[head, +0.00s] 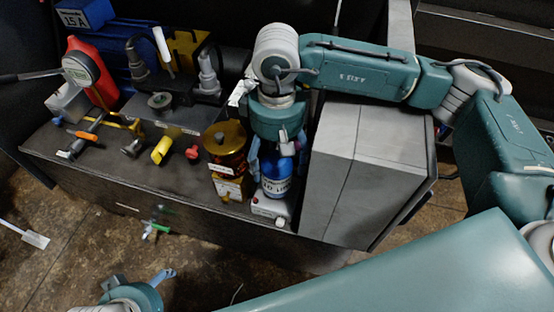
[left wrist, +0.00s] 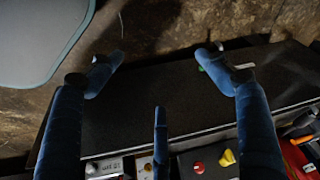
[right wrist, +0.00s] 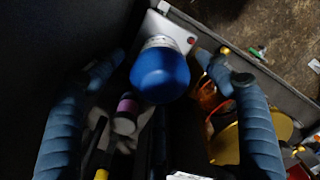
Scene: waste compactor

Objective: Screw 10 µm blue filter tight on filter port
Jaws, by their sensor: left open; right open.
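The blue filter (head: 277,183), with a white label that seems to read 10 µm, stands upright on a small pale base (head: 268,208) near the bench's front edge. My right gripper (head: 279,153) is above it, pointing down, open. In the right wrist view the blue filter (right wrist: 160,78) lies between the spread fingers of the right gripper (right wrist: 160,58), with dark gaps on both sides. I cannot make out the filter port itself or the filter's thread. My left gripper (head: 148,284) is low in front of the bench; in the left wrist view the left gripper (left wrist: 157,60) is open and empty.
An amber housing (head: 226,145) stands close left of the filter. A large grey box (head: 365,165) stands close right. Yellow (head: 162,149) and red (head: 192,152) knobs, a gauge (head: 80,70) and a red bottle (head: 95,72) are further left.

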